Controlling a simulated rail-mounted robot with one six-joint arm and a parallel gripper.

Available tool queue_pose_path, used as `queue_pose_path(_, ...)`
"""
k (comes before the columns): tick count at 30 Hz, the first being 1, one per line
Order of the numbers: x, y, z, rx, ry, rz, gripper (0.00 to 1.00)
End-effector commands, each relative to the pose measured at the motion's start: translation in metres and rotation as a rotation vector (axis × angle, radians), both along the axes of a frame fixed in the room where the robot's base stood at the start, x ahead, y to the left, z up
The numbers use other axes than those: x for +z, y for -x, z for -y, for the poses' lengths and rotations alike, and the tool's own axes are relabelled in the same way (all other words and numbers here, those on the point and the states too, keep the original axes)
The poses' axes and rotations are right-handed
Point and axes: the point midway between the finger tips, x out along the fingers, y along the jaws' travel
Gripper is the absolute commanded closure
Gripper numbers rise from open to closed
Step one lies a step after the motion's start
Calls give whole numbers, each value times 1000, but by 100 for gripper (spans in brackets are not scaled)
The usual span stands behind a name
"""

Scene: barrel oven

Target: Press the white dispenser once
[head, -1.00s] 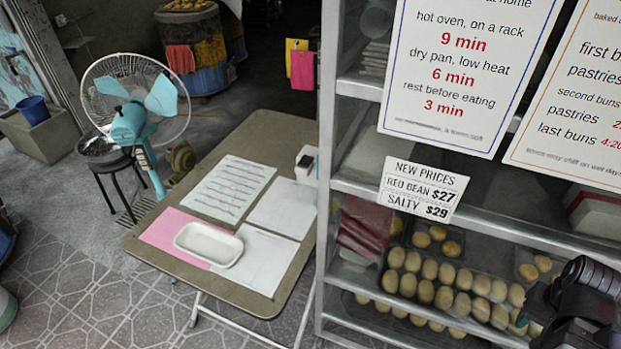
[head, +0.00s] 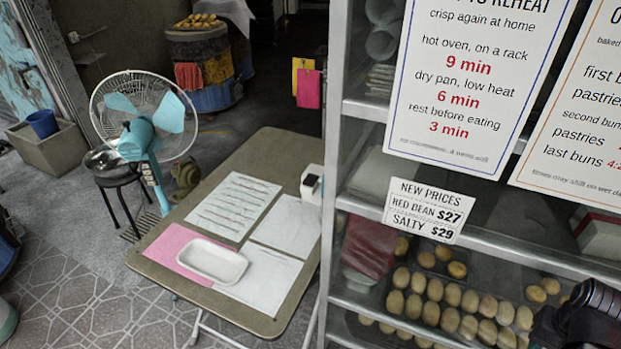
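A small white box with a dark front patch, which looks like the white dispenser (head: 312,184), stands at the right edge of the folding table (head: 262,143), close beside the glass display cabinet. A dark end part of my arm, likely my gripper (head: 588,322), shows at the lower right corner, cut off by the frame. It is in front of the cabinet, well to the right of the dispenser and apart from it. Its fingers are not clear, so I cannot tell whether it is open or shut.
On the table lie printed sheets (head: 234,205), a pink sheet (head: 165,247) and a white tray (head: 212,262). The cabinet frame (head: 333,180) with signs and trays of buns (head: 452,296) fills the right side. A teal fan (head: 145,125) stands left of the table.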

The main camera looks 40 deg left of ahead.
Motion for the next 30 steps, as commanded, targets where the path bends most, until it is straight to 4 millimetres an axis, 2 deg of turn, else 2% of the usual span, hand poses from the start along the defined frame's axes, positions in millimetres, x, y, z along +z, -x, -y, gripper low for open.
queue_pose_path(1, 0, 0, 0, 0, 0, 0, 77)
queue_pose_path(9, 0, 0, 0, 0, 0, 0, 100)
queue_pose_path(30, 0, 0, 0, 0, 0, 0, 100)
